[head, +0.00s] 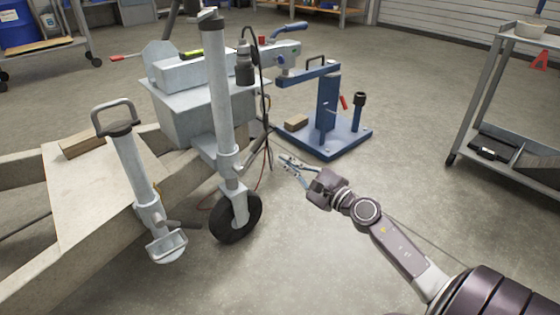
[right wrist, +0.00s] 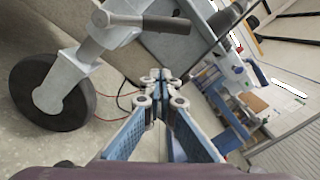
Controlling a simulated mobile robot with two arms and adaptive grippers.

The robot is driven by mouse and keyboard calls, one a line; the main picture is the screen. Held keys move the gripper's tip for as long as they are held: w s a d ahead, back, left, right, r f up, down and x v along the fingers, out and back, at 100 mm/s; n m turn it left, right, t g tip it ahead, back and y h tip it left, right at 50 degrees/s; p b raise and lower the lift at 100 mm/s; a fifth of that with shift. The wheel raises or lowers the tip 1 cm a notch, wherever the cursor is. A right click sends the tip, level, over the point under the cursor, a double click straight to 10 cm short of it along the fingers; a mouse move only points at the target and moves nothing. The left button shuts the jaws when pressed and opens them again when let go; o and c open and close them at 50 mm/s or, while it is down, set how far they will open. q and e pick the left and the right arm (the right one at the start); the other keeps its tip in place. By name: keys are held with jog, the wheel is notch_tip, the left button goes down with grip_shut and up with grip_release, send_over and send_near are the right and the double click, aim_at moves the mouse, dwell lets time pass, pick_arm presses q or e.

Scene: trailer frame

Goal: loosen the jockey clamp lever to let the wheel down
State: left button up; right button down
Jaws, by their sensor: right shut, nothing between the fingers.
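The jockey wheel has an upright grey tube (head: 218,90) and a black-tyred wheel (head: 236,219), close to the floor; I cannot tell if it touches. The wheel also shows at the left of the right wrist view (right wrist: 52,92). The clamp (head: 229,160) surrounds the lower tube. Its lever (head: 257,146) sticks out to the right and has a dark grip (right wrist: 167,24) in the right wrist view. My right gripper (head: 285,161) is shut and empty, to the right of the lever and apart from it. My left gripper is out of view.
A blue stand (head: 327,105) on a blue base is behind my right gripper. Thin cables hang near the tube. A second post with a loop handle (head: 112,112) is at left on the trailer frame (head: 100,205). A grey cart (head: 478,105) is at right.

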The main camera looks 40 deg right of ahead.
jog(key=s, duration=0.7)
jog(key=shift+d, duration=0.35)
jog(key=shift+s, duration=0.1)
